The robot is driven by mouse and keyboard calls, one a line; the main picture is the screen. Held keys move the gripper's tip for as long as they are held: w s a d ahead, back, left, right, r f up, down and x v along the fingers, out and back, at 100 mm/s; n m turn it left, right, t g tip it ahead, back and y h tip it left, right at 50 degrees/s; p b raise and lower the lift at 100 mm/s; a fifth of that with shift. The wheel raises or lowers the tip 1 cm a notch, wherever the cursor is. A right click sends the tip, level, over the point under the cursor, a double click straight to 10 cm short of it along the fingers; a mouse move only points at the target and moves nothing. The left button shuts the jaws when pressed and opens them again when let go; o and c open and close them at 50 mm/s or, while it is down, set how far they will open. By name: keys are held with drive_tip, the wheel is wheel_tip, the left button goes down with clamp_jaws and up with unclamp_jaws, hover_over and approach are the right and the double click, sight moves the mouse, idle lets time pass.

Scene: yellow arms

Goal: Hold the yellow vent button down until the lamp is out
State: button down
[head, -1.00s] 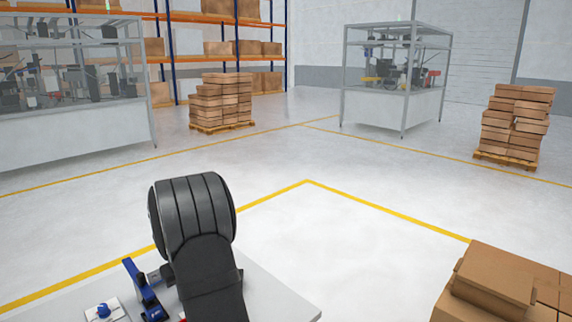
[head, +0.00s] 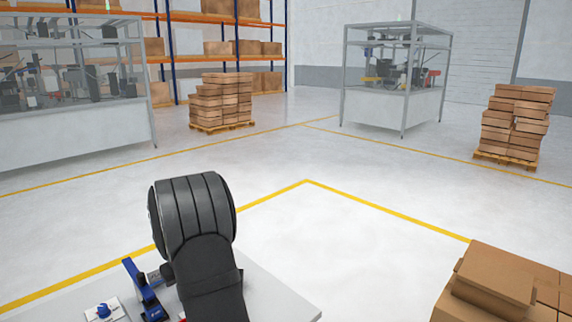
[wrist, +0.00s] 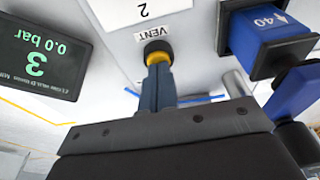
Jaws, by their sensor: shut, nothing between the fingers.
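In the wrist view the yellow vent button (wrist: 157,57) sits in a black collar, beside the label VENT (wrist: 153,33). My gripper (wrist: 159,72) is shut and empty. Its fingertips are at the button and seem to touch it, covering part of its face. How far the button is pressed in cannot be told. A dark display (wrist: 38,60) at the left reads 3 and 0.0 bar in green, upside down. I cannot make out a lamp in either view. In the head view my arm hides the button and my fingertips.
A blue part marked 40 (wrist: 268,32) stands close on the right in the wrist view. In the head view a blue lever-like part (head: 146,290) and a blue knob (head: 103,311) are on the light table (head: 275,295). Cardboard boxes (head: 500,285) stand at lower right.

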wheel_tip(320, 180, up, 7)
drive_tip(key=shift+r, duration=0.15)
idle(0.6)
drive_tip(key=shift+f, duration=3.25)
